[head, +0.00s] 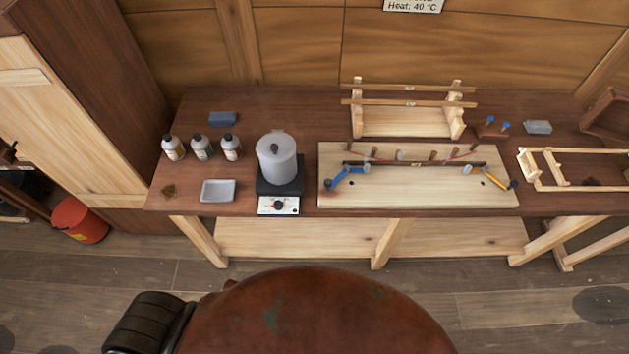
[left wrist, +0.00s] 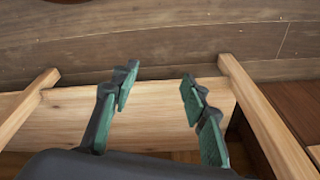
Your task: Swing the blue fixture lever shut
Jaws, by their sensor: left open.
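The blue fixture lever (head: 345,178) is at the left end of a pale wooden fixture board (head: 420,195) in the head view. It slants from near a dark strip's left end down to the left, toward the board's front edge. A similar orange lever (head: 492,179) slants the other way at the right end. My left gripper (left wrist: 157,86) shows in the left wrist view, open and empty, with green pads. Pale wooden bench parts (left wrist: 150,118) and the plank floor lie behind its fingers. The blue lever is not in that view. My right gripper is in neither view.
A hotplate (head: 279,206) with a grey pot (head: 277,160) stands left of the board. A grey tray (head: 218,191) and several bottles (head: 202,148) are farther left. A wooden rack (head: 408,122) stands behind the board. Another wooden frame (head: 575,187) is at the right.

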